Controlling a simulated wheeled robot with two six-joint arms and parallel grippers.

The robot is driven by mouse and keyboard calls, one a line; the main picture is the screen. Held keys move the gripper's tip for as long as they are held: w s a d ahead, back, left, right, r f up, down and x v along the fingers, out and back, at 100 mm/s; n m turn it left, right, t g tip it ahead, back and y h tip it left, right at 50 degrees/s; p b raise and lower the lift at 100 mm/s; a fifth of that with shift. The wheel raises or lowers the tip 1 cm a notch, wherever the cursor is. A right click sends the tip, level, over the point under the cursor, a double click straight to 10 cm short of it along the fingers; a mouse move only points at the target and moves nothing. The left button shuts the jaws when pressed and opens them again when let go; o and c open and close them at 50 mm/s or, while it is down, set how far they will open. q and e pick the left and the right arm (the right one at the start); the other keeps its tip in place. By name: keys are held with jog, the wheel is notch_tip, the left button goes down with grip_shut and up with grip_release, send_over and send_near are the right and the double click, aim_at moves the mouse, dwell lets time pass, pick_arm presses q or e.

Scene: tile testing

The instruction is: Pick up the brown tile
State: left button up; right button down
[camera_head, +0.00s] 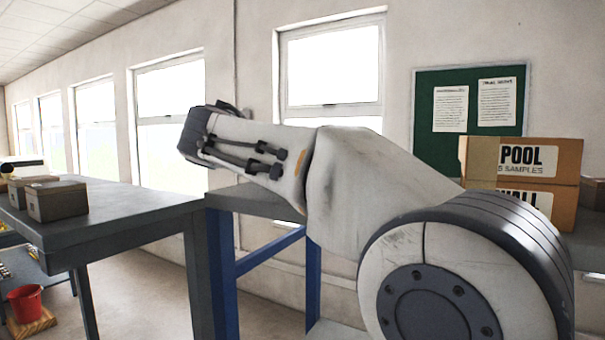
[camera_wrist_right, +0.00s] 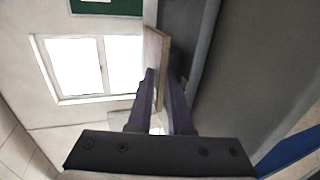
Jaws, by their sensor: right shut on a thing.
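My right gripper (camera_wrist_right: 162,78) is shut on a brown tile (camera_wrist_right: 155,50) in the right wrist view. The tile shows nearly edge-on between the two dark fingers and extends past their tips. Beside it on the right is a dark grey surface. In the head view my right arm reaches across from the lower right to the middle left. The fingers and the tile cannot be made out there. My left gripper is not in view.
A dark table (camera_head: 130,215) at left bears small brown boxes (camera_head: 57,200). A red bucket (camera_head: 25,302) stands low at left. Cardboard boxes, one marked POOL (camera_head: 522,158), stand at right below a green notice board (camera_head: 469,117). A blue-legged bench (camera_head: 313,275) stands behind my arm.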

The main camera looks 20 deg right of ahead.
jog(key=shift+r+p, duration=1.15)
jog(key=shift+p, duration=0.1)
jog(key=shift+f, duration=0.1)
jog(key=shift+s+a, duration=0.2)
jog(key=shift+a, duration=0.2)
jog(key=f+p+v, duration=0.1)
jog(key=p+v, duration=0.1)
jog(key=v, duration=1.4)
jog(key=shift+s+a+f, duration=0.25)
jog(key=shift+s+a, duration=0.05)
jog(key=shift+s, duration=0.05)
